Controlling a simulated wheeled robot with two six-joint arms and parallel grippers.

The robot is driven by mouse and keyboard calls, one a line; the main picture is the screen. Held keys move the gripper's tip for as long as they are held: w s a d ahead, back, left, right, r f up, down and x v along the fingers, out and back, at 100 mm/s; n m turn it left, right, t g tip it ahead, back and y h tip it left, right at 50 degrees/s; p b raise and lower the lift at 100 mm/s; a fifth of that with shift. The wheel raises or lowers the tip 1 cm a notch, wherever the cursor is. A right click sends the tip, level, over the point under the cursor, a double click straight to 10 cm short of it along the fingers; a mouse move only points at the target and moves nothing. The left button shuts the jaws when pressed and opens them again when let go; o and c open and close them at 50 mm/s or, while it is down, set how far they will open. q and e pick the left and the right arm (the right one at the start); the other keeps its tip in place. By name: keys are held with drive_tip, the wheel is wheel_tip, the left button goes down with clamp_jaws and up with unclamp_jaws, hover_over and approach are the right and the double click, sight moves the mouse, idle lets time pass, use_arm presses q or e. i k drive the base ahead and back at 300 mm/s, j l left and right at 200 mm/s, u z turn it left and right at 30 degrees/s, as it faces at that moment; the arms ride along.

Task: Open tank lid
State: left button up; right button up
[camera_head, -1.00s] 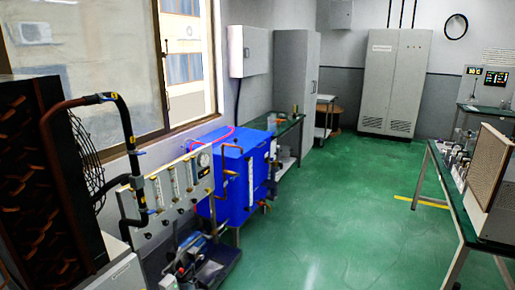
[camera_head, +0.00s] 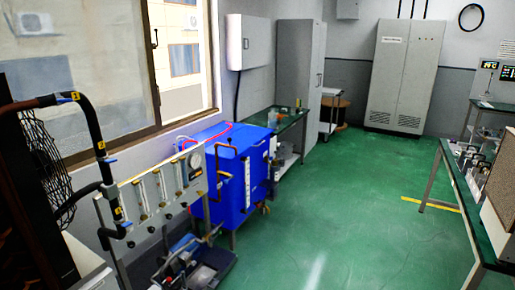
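A blue tank (camera_head: 228,180) stands left of the middle, against the wall below the window. Its flat blue top (camera_head: 215,136) looks closed; I cannot make out a separate lid edge or handle from here. Copper pipes and a gauge panel (camera_head: 160,188) stand in front of its left side. A thin pink-red hose runs along the top near the wall. Neither of my grippers shows in the view.
Open green floor (camera_head: 345,210) lies right of the tank. A table with instruments (camera_head: 470,200) stands at the right. A black unit with hoses (camera_head: 30,190) fills the near left. Pump equipment (camera_head: 195,265) sits low before the tank. Grey cabinets (camera_head: 403,75) stand at the back.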

sight(246, 137)
drive_tip(key=i+l+z, duration=0.4)
drive_tip(key=i, duration=0.4)
drive_tip(key=i+z, duration=0.4)
drive_tip(key=i, duration=0.45)
drive_tip(key=i+l+u, duration=0.1)
drive_tip(key=i, duration=0.75)
drive_tip(key=i+l+u, duration=0.1)
drive_tip(key=i, duration=0.75)
